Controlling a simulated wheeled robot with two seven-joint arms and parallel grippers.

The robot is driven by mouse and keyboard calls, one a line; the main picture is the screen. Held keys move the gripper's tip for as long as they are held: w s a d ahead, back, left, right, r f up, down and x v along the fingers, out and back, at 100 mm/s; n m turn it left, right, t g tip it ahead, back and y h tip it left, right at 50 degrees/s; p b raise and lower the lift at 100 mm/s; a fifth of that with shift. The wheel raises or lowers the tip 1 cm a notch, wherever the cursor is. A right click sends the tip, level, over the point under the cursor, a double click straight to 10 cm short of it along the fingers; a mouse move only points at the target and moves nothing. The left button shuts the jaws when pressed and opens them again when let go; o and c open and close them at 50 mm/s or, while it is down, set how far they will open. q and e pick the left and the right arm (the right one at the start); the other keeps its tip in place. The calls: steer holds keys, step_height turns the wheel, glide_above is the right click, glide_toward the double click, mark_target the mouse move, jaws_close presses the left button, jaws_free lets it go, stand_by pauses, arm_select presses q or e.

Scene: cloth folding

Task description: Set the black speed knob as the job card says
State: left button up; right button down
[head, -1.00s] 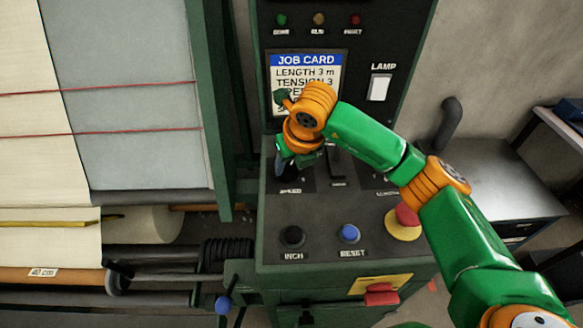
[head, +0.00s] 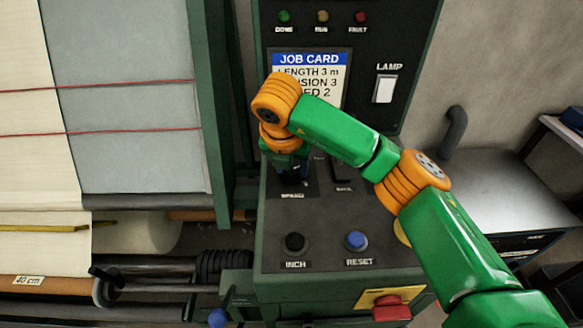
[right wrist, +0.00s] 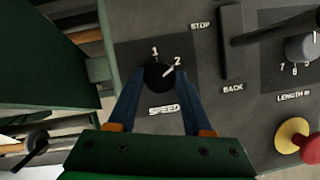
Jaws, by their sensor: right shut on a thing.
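The black speed knob (right wrist: 158,77) sits on the dark panel above the word SPEED in the right wrist view. Its white pointer line aims up and right at the 2; the 1 is to the left of that. My right gripper (right wrist: 161,74) is shut on the knob, one blue finger on each side. In the head view my right gripper (head: 291,168) is over the SPEED label and largely hides the knob. The job card (head: 310,66) shows LENGTH 3 m, a partly covered line ending in 3, and "ED 2". My left gripper is out of view.
A lever (right wrist: 231,45) marked STOP and BACK stands right of the knob, and a grey LENGTH dial (right wrist: 301,47) is farther right. Black INCH (head: 295,243) and blue RESET (head: 357,240) buttons are nearer. A red mushroom button (right wrist: 310,149) is close by.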

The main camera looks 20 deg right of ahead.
mark_target(288, 190)
stand_by(0.4)
steer(key=shift+c, duration=1.6)
jaws_free()
steer(key=v, duration=0.7)
